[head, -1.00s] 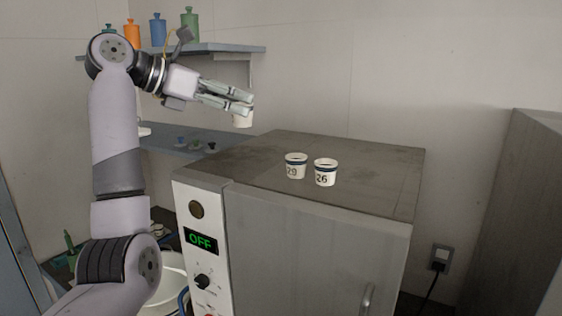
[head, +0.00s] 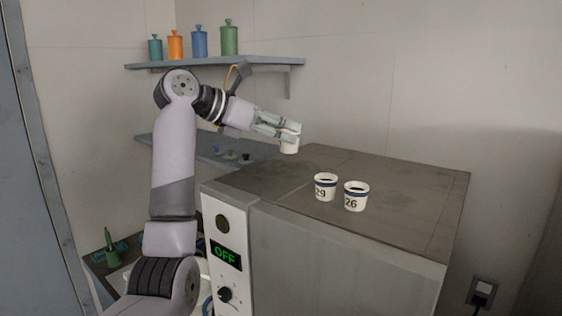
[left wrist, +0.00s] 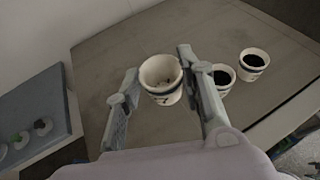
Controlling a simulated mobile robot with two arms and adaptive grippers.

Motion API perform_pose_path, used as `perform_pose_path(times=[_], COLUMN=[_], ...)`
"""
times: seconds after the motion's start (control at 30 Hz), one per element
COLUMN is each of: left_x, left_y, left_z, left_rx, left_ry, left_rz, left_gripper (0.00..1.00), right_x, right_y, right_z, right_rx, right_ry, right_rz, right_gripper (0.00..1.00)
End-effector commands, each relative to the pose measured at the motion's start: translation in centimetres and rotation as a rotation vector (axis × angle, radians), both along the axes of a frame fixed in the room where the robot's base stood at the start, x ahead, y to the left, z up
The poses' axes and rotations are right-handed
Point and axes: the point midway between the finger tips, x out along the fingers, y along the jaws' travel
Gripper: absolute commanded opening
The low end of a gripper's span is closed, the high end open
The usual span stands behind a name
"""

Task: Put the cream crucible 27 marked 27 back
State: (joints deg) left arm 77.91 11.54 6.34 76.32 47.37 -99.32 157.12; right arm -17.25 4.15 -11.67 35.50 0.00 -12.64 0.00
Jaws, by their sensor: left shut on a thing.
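My left gripper (head: 284,131) is shut on a cream crucible (head: 289,145) and holds it upright near the back left edge of the grey oven top (head: 400,190). In the left wrist view this crucible (left wrist: 160,82) sits between the two fingers; some small dark bits show inside it. Its number cannot be read. Two similar crucibles stand on the oven top, one marked 29 (head: 325,188) and one marked 26 (head: 356,197). Both have a dark band and dark contents in the left wrist view. My right gripper is not in view.
The oven's panel display (head: 227,256) reads OFF. Behind the arm, an upper shelf (head: 270,62) carries several coloured bottles, and a lower blue shelf (head: 170,150) holds small items. The oven top is clear behind and right of the standing crucibles.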

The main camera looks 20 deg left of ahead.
Motion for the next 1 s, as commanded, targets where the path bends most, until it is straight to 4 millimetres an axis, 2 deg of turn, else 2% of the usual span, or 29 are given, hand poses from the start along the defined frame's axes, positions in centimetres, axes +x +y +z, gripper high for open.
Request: perform_pose_path(times=[0.03,0.17,0.37,0.6,1.0], left_x=[0.0,0.0,0.0,0.0,0.0], left_y=[0.0,0.0,0.0,0.0,0.0], left_z=[-1.0,-3.1,-4.7,-7.7,-8.4], left_rx=[0.0,-0.001,-0.001,-0.002,-0.002], left_ry=[0.003,0.001,0.0,0.0,-0.001], left_rz=[0.0,0.0,0.0,-0.001,-0.001], left_gripper=[0.08,0.08,0.08,0.08,0.08], right_x=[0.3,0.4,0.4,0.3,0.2], right_y=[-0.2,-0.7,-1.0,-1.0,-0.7], right_z=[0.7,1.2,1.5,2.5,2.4], right_rx=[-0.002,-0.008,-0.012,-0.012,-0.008], right_ry=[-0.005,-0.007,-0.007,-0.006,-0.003], right_rz=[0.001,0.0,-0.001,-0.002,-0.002], right_gripper=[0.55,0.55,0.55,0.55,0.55])
